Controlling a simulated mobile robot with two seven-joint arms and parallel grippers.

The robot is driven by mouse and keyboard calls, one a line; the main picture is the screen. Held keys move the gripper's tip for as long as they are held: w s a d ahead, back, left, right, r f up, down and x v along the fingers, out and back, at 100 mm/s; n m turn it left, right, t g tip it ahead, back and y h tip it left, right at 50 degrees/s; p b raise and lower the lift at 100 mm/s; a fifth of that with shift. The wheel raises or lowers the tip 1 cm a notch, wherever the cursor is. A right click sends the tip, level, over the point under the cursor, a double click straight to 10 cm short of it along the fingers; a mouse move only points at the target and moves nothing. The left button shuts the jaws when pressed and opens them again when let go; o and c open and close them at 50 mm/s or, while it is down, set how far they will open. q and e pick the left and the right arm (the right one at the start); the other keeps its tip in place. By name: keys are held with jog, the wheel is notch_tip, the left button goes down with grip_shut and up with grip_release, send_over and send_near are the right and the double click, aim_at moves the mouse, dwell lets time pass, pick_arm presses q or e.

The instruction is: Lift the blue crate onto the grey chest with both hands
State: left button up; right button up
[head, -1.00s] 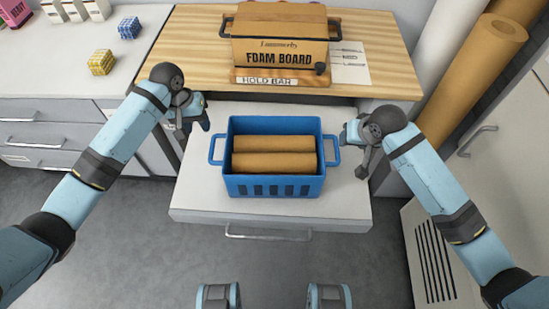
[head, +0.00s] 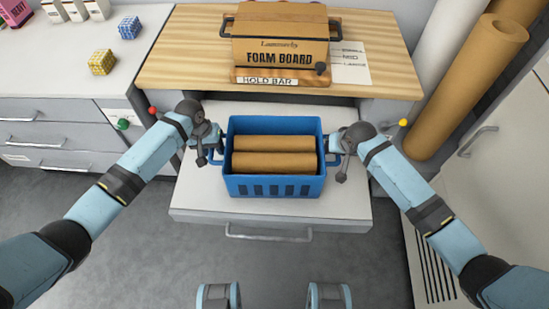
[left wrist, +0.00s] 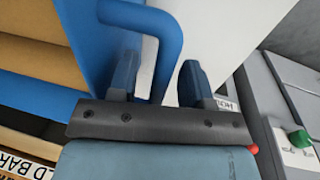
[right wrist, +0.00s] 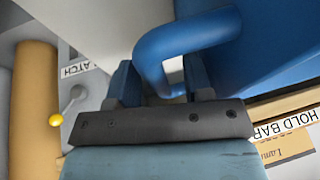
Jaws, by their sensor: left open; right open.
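The blue crate (head: 274,186) stands upright on a pale pulled-out surface (head: 200,200) in the head view, with brown rolls (head: 274,151) inside. My left gripper (head: 216,156) is at its left handle. In the left wrist view its open fingers (left wrist: 158,84) are on either side of the blue handle bar (left wrist: 165,40). My right gripper (head: 334,152) is at the right handle. In the right wrist view its open fingers (right wrist: 162,84) straddle that handle (right wrist: 155,50). A grey drawer unit (head: 60,140) with a white top stands at the left; I cannot tell which unit is the grey chest.
A wooden bench top (head: 180,50) behind carries a foam board box (head: 280,50) and a hold bar. Small patterned cubes (head: 102,62) sit on the left white top, which has bare room. Tall brown rolls (head: 465,90) and a pale cabinet (head: 500,170) stand at the right.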

pick_arm(q)
jog(key=shift+c, duration=0.2)
pick_arm(e)
jog(key=shift+c, duration=0.2)
pick_arm(q)
grip_shut()
pick_arm(e)
grip_shut()
pick_arm(q)
jog(key=shift+r, duration=0.1)
pick_arm(e)
jog(key=shift+r, duration=0.1)
dwell(0.4)
